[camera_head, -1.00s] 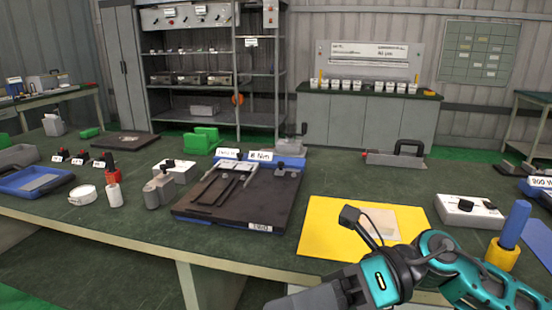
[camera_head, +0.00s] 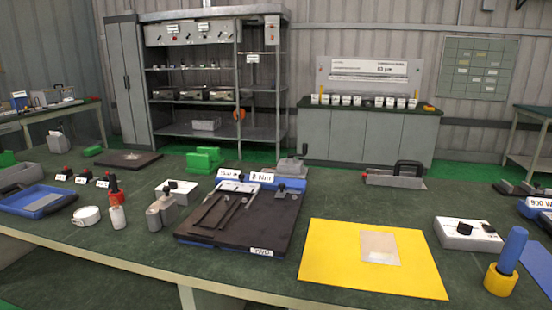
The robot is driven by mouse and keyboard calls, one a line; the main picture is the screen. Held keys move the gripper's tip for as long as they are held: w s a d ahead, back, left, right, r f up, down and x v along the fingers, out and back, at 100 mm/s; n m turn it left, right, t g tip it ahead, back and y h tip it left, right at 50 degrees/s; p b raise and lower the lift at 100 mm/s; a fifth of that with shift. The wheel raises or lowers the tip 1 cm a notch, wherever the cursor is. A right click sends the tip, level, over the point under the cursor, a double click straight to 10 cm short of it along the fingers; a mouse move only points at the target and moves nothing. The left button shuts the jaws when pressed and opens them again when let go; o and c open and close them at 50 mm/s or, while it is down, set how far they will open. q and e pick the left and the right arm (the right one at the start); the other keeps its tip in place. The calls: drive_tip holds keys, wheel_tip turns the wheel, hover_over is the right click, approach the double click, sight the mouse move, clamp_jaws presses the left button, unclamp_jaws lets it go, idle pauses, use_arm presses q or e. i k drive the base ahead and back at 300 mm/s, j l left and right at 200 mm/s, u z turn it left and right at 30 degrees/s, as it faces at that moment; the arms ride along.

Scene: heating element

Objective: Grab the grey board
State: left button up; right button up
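A thin light grey board (camera_head: 379,248) lies flat on a yellow mat (camera_head: 330,258) at the front right of the green workbench. Nothing covers the board now. Neither of my grippers nor either arm shows in this view.
A dark fixture plate with a blue base (camera_head: 272,221) stands left of the mat. A white box with a black knob (camera_head: 467,234) and a blue-handled tool in a yellow holder (camera_head: 507,262) stand to the right. A grey box with a black handle (camera_head: 396,177) is behind, with clear bench between.

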sight(47, 201)
drive_tip(key=u, duration=1.4)
drive_tip(key=i, duration=0.15)
